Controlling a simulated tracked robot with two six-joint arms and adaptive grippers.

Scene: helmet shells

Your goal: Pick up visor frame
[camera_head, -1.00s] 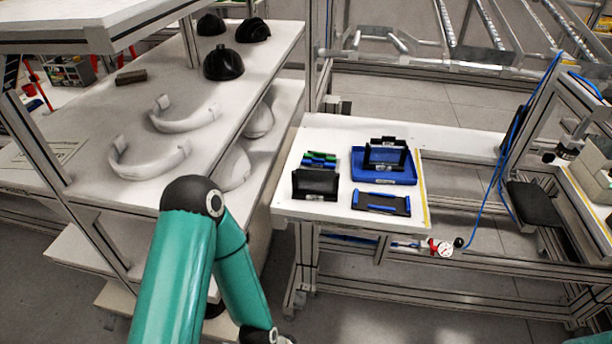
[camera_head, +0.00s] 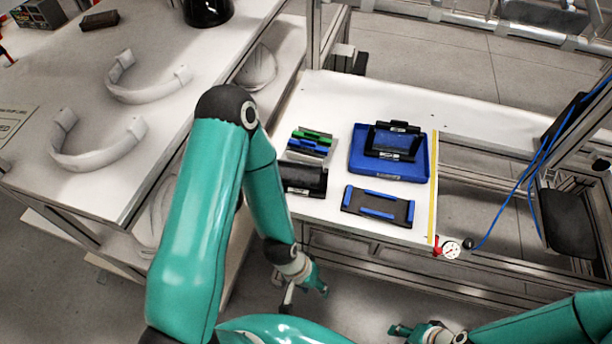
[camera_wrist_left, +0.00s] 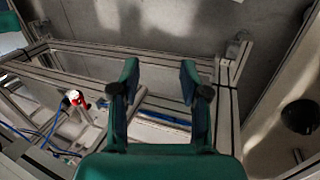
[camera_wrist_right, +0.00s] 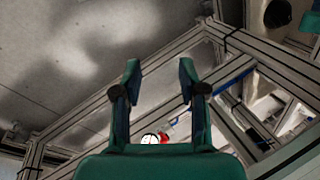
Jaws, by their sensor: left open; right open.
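Two white U-shaped bands, which look like visor frames, lie flat and apart on the white shelf top at the left. One visor frame (camera_head: 147,96) is farther back and the other visor frame (camera_head: 98,158) is nearer. My left gripper (camera_head: 304,291) is open and empty, low in front of the right-hand table, well away from both frames. It also shows open in the left wrist view (camera_wrist_left: 160,78). My right gripper (camera_head: 402,331) is at the bottom edge of the head view, and in the right wrist view (camera_wrist_right: 160,78) it is open and empty.
The white table (camera_head: 456,142) holds a blue tray (camera_head: 360,165) with a black holder, a black and blue flat fixture (camera_head: 378,205) and small coloured parts (camera_head: 308,143). A black helmet shell (camera_head: 207,8) and a dark block (camera_head: 99,20) are on the shelf top. A gauge (camera_head: 451,250) hangs at the table's front.

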